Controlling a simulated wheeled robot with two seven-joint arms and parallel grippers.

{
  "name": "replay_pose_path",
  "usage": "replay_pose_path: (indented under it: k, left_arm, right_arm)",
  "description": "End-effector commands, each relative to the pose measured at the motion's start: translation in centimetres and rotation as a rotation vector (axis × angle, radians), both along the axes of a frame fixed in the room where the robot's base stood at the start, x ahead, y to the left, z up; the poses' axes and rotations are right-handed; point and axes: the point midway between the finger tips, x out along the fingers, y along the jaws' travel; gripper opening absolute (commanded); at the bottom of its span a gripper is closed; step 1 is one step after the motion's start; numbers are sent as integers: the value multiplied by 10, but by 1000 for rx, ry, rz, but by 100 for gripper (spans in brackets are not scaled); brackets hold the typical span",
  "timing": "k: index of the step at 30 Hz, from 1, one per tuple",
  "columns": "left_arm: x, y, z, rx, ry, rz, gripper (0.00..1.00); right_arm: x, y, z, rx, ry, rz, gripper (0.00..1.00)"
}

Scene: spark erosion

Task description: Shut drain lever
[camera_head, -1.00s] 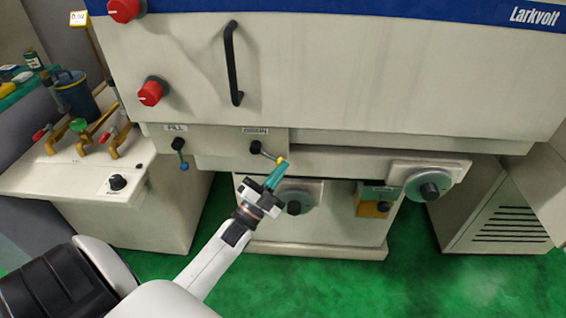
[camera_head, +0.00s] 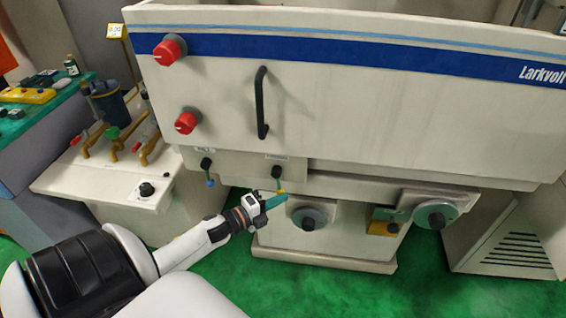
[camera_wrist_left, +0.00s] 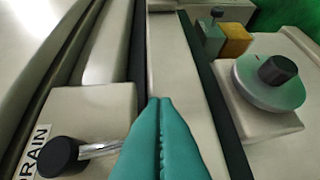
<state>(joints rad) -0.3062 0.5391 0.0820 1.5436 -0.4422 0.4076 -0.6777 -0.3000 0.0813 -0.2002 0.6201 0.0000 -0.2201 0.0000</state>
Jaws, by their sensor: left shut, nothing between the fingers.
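The drain lever (camera_head: 279,183) is on the machine's front panel, below its label. Its black hub is at the top, and the arm hangs nearly straight down to a yellow tip. My left gripper (camera_head: 276,201) has teal fingers, shut and empty, with the tips close by the yellow lever end. In the left wrist view the shut fingers (camera_wrist_left: 160,108) hide the far end of the silver lever arm (camera_wrist_left: 98,149), which runs from the black hub beside the DRAIN label. I cannot tell whether they touch. My right gripper is not in view.
The fill lever (camera_head: 208,174) hangs down to the left. A black door handle (camera_head: 261,103) and red knobs (camera_head: 186,121) are above. A round dial (camera_head: 309,217) sits below right, and a larger dial (camera_head: 435,214) farther right. Green floor (camera_head: 340,292) is clear in front.

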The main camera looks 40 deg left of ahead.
Motion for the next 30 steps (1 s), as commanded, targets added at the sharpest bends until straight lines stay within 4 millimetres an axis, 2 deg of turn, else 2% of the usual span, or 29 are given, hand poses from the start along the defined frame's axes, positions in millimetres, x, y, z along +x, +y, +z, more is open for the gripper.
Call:
replay_pose_path:
  k: [1,8,30]
  left_arm:
    - [-1,2,3,19,12,1,0]
    - [-3,6,1,70,43,2,0]
    - [1,4,-1,80,47,1,0]
  right_arm:
    - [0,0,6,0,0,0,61]
    - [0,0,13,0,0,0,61]
    - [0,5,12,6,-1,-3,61]
